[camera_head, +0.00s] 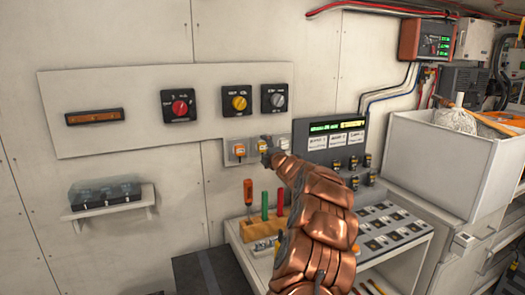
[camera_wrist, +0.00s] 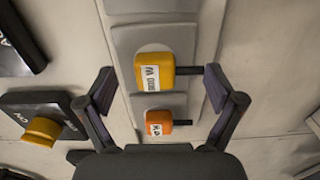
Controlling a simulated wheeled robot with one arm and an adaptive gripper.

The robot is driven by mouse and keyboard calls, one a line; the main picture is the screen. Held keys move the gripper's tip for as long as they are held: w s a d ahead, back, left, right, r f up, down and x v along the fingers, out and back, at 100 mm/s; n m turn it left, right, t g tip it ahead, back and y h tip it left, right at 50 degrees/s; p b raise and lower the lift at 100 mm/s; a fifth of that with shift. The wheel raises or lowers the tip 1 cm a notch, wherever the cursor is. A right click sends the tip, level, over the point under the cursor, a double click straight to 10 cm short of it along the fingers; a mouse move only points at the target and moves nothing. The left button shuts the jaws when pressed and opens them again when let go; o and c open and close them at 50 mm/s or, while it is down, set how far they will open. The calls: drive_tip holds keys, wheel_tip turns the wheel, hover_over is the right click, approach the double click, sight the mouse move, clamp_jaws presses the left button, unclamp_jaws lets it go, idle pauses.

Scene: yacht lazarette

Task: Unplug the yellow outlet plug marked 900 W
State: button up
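The yellow plug (camera_wrist: 153,72) sits in a grey wall outlet. Its white label is turned sideways and appears to read 900 W. In the head view the yellow plug (camera_head: 262,144) is partly hidden by my gripper. My gripper (camera_wrist: 160,84) is open and empty, one finger on each side of the yellow plug, with a gap on both sides. In the head view my gripper (camera_head: 268,154) is in front of the outlet row. An orange plug (camera_wrist: 158,122) with a white label is beside the yellow one; it also shows in the head view (camera_head: 239,149).
Rotary switches with red (camera_head: 179,107), yellow (camera_head: 239,102) and grey (camera_head: 278,100) knobs are above the outlets. A lit display panel (camera_head: 331,136) is to the right. A wooden block with red- and green-handled tools (camera_head: 265,215) stands on the bench below. A white bin (camera_head: 434,160) stands right.

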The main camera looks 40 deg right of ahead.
drive_tip(key=shift+r, duration=0.5)
drive_tip(key=c, duration=0.6)
drive_tip(key=shift+r, duration=0.1)
drive_tip(key=shift+o, duration=0.2)
drive_tip(key=shift+a+r, duration=0.1)
drive_tip(key=shift+c, duration=0.5)
drive_tip(key=o, duration=1)
drive_tip(key=shift+w, duration=0.1)
drive_tip(key=shift+f, duration=0.3)
drive_tip(key=shift+f, duration=0.15)
drive_tip(key=shift+v, duration=6.05)
